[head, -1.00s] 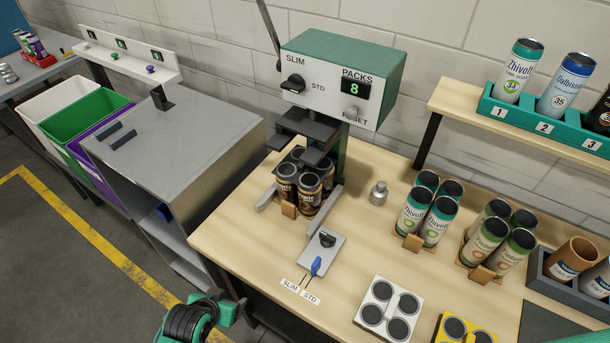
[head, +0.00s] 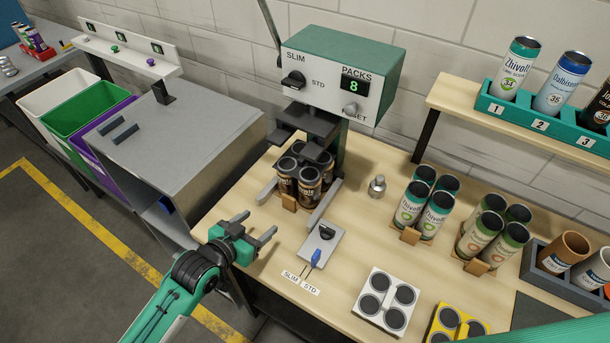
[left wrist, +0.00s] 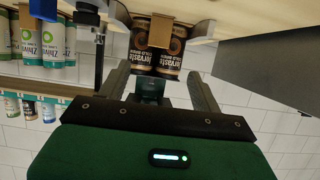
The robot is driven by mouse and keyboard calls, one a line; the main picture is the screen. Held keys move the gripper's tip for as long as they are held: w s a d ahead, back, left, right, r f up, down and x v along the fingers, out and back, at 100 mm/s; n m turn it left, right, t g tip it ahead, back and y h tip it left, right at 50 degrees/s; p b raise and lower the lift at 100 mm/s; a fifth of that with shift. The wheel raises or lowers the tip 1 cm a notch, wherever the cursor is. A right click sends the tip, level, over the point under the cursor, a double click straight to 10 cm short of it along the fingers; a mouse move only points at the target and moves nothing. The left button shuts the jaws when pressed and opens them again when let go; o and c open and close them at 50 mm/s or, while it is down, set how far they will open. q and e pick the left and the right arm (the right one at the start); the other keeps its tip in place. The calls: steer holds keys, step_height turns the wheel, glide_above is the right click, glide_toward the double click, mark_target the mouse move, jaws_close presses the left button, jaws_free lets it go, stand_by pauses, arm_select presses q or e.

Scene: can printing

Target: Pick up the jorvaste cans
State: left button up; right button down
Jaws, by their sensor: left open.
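A pack of dark brown Jorvaste cans (head: 309,184) stands upright under the press head of the packing machine (head: 341,78), between two grey guide rails, with a tan clip at its front. Two of its cans show their labels in the left wrist view (left wrist: 168,47), straight ahead between the fingers. My left gripper (head: 255,227) is open and empty, in front of and to the left of the pack, near the bench's front edge. Its fingers (left wrist: 160,84) do not touch the cans. My right gripper is out of view.
Green Zhivolt cans (head: 411,203) and another green pack (head: 480,234) stand to the right. A lever plate (head: 321,247), a white holder (head: 388,299) and a yellow holder (head: 455,325) lie towards the front. A grey cabinet (head: 180,135) stands left of the bench.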

arm_select(q)
steer(key=p, duration=0.2)
glide_toward(288, 200)
steer(key=shift+x, duration=1.15)
steer(key=shift+w+d+f, duration=0.2)
steer(key=shift+w+f, duration=0.05)
steer(key=shift+w, duration=0.2)
steer(key=shift+w+d, duration=0.25)
steer(key=shift+w, duration=0.05)
steer(key=p+x, duration=0.2)
steer(key=x, duration=0.1)
steer(key=shift+w+d+f, duration=0.2)
steer(key=shift+f, duration=0.1)
steer(key=shift+w+d+f, duration=0.2)
steer(key=shift+w, duration=0.1)
steer(key=shift+c, duration=0.4)
steer(key=c, duration=1)
